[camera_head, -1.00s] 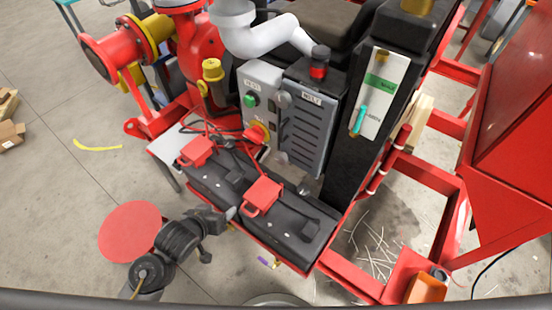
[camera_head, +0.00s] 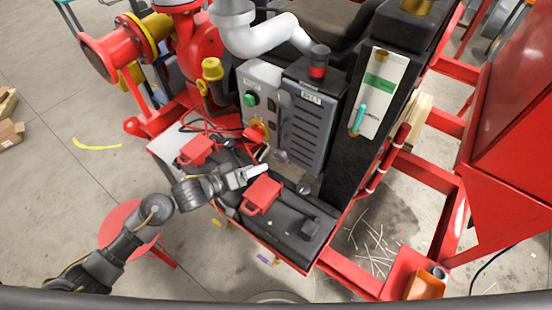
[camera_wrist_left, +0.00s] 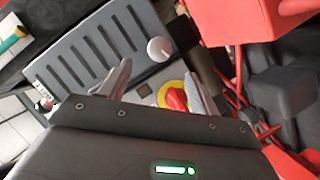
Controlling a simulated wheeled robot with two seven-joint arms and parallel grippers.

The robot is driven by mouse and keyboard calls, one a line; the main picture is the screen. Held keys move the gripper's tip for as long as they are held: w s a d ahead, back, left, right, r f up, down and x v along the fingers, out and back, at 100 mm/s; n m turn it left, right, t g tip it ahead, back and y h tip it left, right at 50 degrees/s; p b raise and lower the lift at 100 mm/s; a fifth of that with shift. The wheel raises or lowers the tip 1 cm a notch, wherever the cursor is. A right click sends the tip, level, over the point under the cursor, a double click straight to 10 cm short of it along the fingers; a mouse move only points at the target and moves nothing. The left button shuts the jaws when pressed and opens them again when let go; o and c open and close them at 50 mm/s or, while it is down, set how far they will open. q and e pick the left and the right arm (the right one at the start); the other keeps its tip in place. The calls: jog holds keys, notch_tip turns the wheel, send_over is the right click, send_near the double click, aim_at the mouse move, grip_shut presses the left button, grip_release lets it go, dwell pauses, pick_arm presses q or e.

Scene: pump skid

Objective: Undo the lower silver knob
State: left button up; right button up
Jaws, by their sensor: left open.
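The lower silver knob (camera_head: 281,156) sits at the bottom left of the grey louvred door (camera_head: 308,128). In the left wrist view the round pale knob (camera_wrist_left: 160,49) shows clearly, beyond the fingers near one end of the louvred door (camera_wrist_left: 95,48). The upper knob (camera_head: 284,100) is higher on the door's left edge in the head view. My left gripper (camera_head: 262,172) is open and empty, below and left of the lower knob and apart from it. In the left wrist view its two fingers (camera_wrist_left: 158,85) are spread. My right gripper is not in view.
Black batteries with red terminal covers (camera_head: 262,195) lie under and beside my left gripper. A red-and-yellow switch (camera_head: 257,130) and red cables are close by on the left. A black column (camera_head: 350,150) stands right of the door.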

aim_at(279, 159)
pick_arm(q)
jog(key=p+x, duration=0.1)
jog(key=x, duration=0.8)
jog(key=shift+w+d+f, duration=0.1)
jog(key=shift+w+d, duration=0.1)
jog(key=shift+d, duration=0.05)
jog(key=c, duration=1)
jog(key=shift+o, duration=0.2)
